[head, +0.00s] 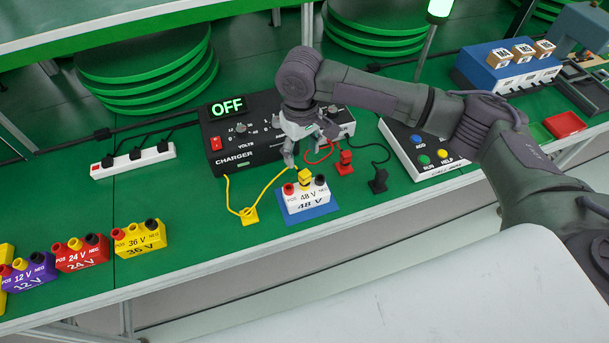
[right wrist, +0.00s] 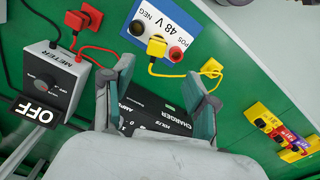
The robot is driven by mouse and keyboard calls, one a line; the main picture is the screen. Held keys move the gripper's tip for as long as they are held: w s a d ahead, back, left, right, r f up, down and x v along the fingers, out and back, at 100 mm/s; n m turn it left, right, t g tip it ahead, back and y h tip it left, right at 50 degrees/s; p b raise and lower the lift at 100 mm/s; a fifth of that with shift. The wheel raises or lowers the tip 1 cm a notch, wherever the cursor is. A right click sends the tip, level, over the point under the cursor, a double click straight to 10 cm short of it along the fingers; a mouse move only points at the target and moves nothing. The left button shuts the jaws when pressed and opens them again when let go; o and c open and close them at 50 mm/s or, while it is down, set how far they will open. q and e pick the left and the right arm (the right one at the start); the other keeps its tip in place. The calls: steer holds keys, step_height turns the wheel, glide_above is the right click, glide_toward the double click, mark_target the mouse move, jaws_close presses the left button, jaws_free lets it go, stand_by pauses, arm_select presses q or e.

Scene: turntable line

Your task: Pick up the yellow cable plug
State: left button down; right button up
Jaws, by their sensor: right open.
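The yellow cable plug (head: 304,176) sits on the middle of the white 48 V battery (head: 306,199), between a red post and a black post. It also shows in the right wrist view (right wrist: 156,46), with its yellow cable trailing from it. My right gripper (head: 309,152) is open and empty, above and behind the plug in the head view. In the right wrist view its fingers (right wrist: 160,82) are apart, with the plug beyond the gap between the tips. The yellow cable runs past a flat yellow piece (head: 250,215) on the table. My left gripper is not in view.
The black charger (head: 240,150) reading OFF stands close behind my right gripper. A red plug (head: 345,163) and a black plug (head: 378,181) lie right of the battery. A button panel (head: 425,145) is farther right.

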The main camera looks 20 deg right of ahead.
mark_target(305, 172)
step_height(305, 172, down, 4)
steer(key=shift+f, duration=0.1)
steer(key=f, duration=0.1)
steer(key=f+p, duration=0.1)
steer(key=f, duration=0.2)
steer(key=shift+d+f+p, duration=0.1)
steer(key=shift+d+p, duration=0.25)
steer(key=shift+f, duration=0.4)
steer(key=c, duration=1.1)
